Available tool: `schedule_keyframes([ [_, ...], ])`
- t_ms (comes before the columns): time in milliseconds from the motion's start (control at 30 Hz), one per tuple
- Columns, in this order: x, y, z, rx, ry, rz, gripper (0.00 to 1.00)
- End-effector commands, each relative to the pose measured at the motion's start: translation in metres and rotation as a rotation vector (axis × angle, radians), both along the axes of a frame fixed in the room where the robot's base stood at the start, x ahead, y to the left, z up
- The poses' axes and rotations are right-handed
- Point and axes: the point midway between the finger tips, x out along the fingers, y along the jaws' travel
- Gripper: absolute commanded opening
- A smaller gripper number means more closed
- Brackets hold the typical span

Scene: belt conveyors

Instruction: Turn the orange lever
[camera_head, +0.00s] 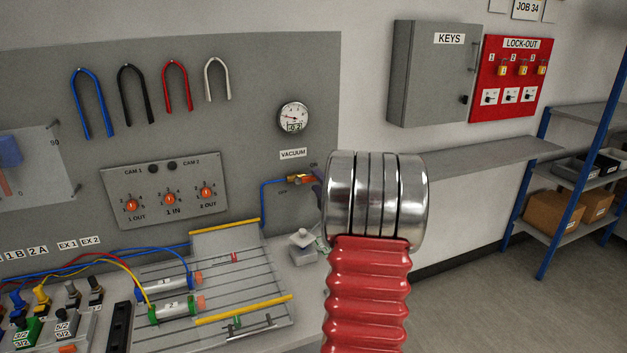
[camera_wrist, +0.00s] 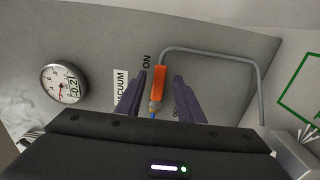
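The orange lever (camera_head: 300,179) sits on a small valve on the grey panel, below the VACUUM label, with a blue tube running to it. In the wrist view the orange lever (camera_wrist: 158,82) stands between the two dark fingers of my gripper (camera_wrist: 159,78). The fingers are open, with a gap on each side of the lever. An ON label (camera_wrist: 147,62) is just left of the lever's top end. A second label is partly hidden by the right finger. In the head view my arm hides most of the gripper.
A round gauge (camera_head: 293,117) is above the lever; it also shows in the wrist view (camera_wrist: 64,83). A bent grey tube (camera_wrist: 225,53) passes close to the lever's right. A slotted bench plate (camera_head: 225,282) with cylinders lies below left. A shelf (camera_head: 470,155) is at right.

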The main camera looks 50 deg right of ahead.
Motion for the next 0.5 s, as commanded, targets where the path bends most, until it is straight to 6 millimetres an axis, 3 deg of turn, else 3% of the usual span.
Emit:
schedule_keyframes([
  [200, 0.023, -0.013, 0.000, 0.000, 0.000, 0.001, 0.34],
  [500, 0.030, -0.018, 0.000, 0.001, -0.001, -0.001, 0.34],
])
